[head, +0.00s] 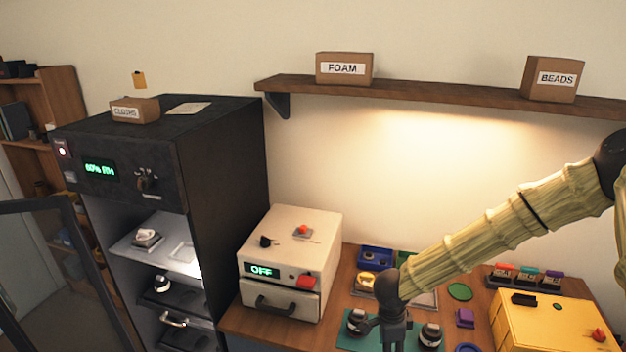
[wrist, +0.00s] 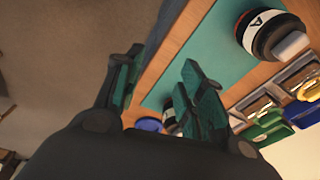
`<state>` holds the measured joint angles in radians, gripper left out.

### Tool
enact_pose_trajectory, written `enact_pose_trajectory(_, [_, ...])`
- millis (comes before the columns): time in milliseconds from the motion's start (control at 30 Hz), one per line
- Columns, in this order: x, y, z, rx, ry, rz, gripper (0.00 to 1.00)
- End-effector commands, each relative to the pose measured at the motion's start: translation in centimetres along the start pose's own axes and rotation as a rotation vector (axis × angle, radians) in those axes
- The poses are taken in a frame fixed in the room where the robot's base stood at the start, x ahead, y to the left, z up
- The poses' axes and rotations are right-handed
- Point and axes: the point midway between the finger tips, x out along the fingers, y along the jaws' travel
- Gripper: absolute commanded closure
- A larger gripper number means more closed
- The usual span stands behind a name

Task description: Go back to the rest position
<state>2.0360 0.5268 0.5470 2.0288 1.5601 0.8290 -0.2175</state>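My gripper (head: 394,340) hangs down over the front part of the workbench in the head view, with its fingertips at or below the picture's edge. In the wrist view my gripper (wrist: 158,85) has its two teal-padded fingers apart, with nothing between them. A teal mat (wrist: 215,50) lies beyond the fingers. A black and white lens part marked A (wrist: 265,35) is on it, apart from the fingers. In the head view, dark lens parts stand left (head: 357,318) and right (head: 430,334) of my gripper, which partly covers the mat.
A tall black cabinet (head: 225,180) stands at left, its glass door (head: 62,270) open. A cream box (head: 290,250) reading OFF is beside it. A yellow box (head: 545,320) is at right. A wall shelf (head: 440,94) holds FOAM (head: 344,69) and BEADS (head: 555,79) boxes.

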Motion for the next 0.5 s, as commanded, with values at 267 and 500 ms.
enact_pose_trajectory(267, [7.9, 5.0, -0.4, -0.258, 0.095, -0.051, 0.61])
enact_pose_trajectory(500, [16.0, 11.1, -0.4, -0.614, 0.145, -0.093, 0.61])
